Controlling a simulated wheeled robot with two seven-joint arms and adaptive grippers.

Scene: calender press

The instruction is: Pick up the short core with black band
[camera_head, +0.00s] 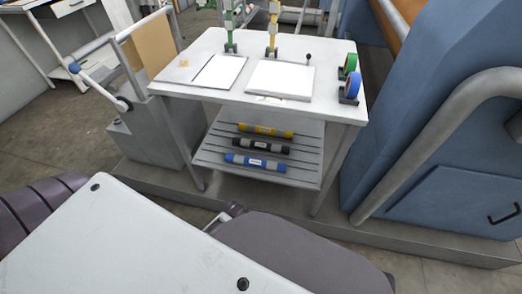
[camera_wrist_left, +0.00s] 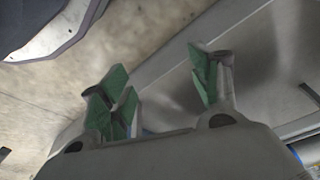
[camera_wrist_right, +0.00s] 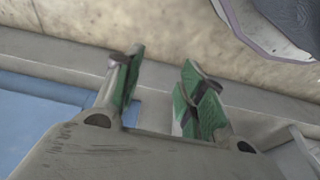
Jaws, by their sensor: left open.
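The short core with black band (camera_head: 261,146) lies on the slatted lower shelf (camera_head: 215,150) of the white table, between two other cores. It is dark with grey bands and a pale label in its middle. My left gripper (camera_wrist_left: 162,92) is open and empty in its wrist view, with green finger pads apart. My right gripper (camera_wrist_right: 160,92) shows in its wrist view with its green-padded fingers apart and nothing between them. Neither gripper shows in the head view, and neither wrist view shows the core, so both are away from it.
A yellow-banded core (camera_head: 266,131) lies behind and a blue-banded core (camera_head: 255,162) in front. The tabletop (camera_head: 213,45) holds pale sheets, green and blue tape rolls (camera_head: 350,84) and stands. Table legs flank the shelf. A blue machine (camera_head: 440,130) stands right, a grey cabinet (camera_head: 150,130) left.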

